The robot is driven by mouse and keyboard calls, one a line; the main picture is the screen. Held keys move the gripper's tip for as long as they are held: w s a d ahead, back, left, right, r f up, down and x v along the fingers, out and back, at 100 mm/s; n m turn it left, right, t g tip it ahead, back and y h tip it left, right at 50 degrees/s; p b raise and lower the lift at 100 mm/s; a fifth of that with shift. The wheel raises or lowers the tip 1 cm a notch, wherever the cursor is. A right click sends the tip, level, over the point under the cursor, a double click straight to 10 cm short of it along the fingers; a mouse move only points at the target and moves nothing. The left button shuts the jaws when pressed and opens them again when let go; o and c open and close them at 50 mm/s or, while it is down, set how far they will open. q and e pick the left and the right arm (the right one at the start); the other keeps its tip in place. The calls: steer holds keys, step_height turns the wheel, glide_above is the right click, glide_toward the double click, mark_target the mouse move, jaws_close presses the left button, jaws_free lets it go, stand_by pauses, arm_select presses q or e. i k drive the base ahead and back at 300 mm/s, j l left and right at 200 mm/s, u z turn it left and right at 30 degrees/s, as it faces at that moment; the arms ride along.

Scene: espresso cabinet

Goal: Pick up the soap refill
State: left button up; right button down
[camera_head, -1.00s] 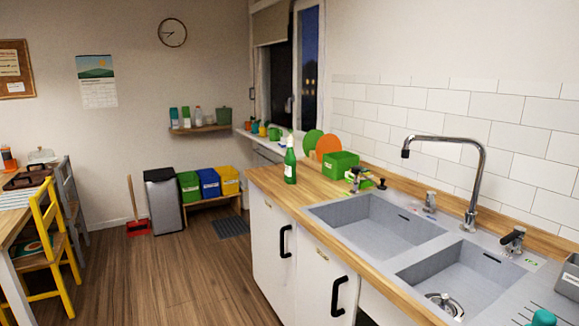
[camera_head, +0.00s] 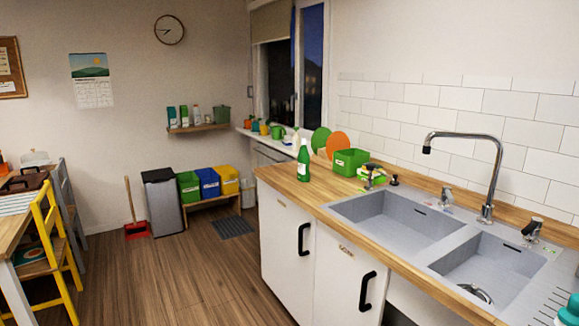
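A green bottle (camera_head: 304,161) with a pale label and a white cap stands upright on the wooden counter (camera_head: 287,173), near its far left end. It may be the soap refill, but its label is too small to read. Several small bottles and boxes (camera_head: 184,115) stand on the wall shelf at the back, also too small to identify. Neither of my grippers is in view.
A green box (camera_head: 350,161) and the double sink (camera_head: 400,220) lie right of the bottle. White cabinets (camera_head: 315,262) front the counter. A grey bin (camera_head: 162,203), coloured crates (camera_head: 209,183) and a yellow chair (camera_head: 48,245) stand left. The floor between is clear.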

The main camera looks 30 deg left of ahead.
mark_target(303, 158)
steer(key=i+j, duration=0.1)
steer(key=j, duration=0.5)
steer(key=i+j, duration=0.1)
steer(key=j, duration=0.55)
steer(key=i+j+z, duration=0.1)
steer(key=j, duration=0.5)
steer(key=i+j, duration=0.3)
steer(key=i, duration=0.25)
steer(key=i+j+z, duration=0.1)
steer(key=i+j, duration=0.15)
steer(key=i, duration=0.3)
